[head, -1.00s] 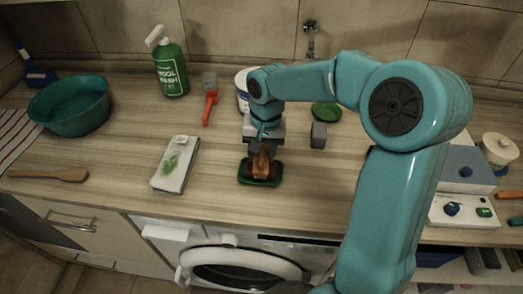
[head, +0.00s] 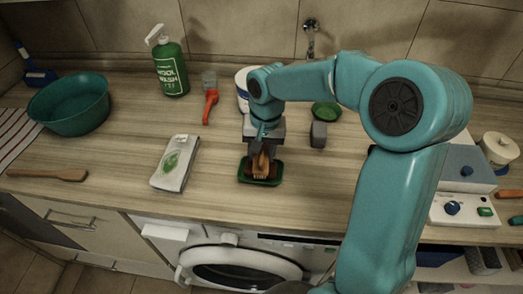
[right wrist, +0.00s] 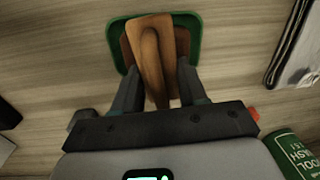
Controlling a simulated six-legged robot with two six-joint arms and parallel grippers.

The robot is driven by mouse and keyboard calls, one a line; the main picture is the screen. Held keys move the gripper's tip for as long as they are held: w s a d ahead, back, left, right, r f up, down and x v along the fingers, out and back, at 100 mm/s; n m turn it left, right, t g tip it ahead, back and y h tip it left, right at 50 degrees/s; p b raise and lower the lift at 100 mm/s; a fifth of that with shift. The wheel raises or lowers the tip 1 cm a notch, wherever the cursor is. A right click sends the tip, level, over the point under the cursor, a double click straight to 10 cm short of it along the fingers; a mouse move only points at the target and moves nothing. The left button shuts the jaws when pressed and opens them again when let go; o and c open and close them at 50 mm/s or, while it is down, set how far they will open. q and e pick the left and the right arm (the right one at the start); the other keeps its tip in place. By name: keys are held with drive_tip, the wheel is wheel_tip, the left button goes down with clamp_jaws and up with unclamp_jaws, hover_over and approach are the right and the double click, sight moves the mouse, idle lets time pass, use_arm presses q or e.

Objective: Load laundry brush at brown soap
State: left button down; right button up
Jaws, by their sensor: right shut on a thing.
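My right gripper (head: 262,152) is shut on the wooden laundry brush (head: 261,163). It holds the brush over the brown soap (head: 273,172) in the green dish (head: 246,180). In the right wrist view, the brush (right wrist: 152,55) lies between the fingers of my gripper (right wrist: 160,85). It covers most of the soap, and brown edges show on both sides inside the green dish (right wrist: 196,30). The bristles are hidden, so I cannot tell whether they touch the soap. My left gripper is not in view.
A folded packet (head: 174,163) lies left of the dish. A grey block (head: 318,134) is to the right. The counter's front edge is close to the dish.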

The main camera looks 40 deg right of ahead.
wheel_tip(320, 180, up, 7)
drive_tip(key=p, duration=0.5)
drive_tip(key=shift+p, duration=0.35)
drive_tip(key=shift+f, duration=0.1)
idle(0.7)
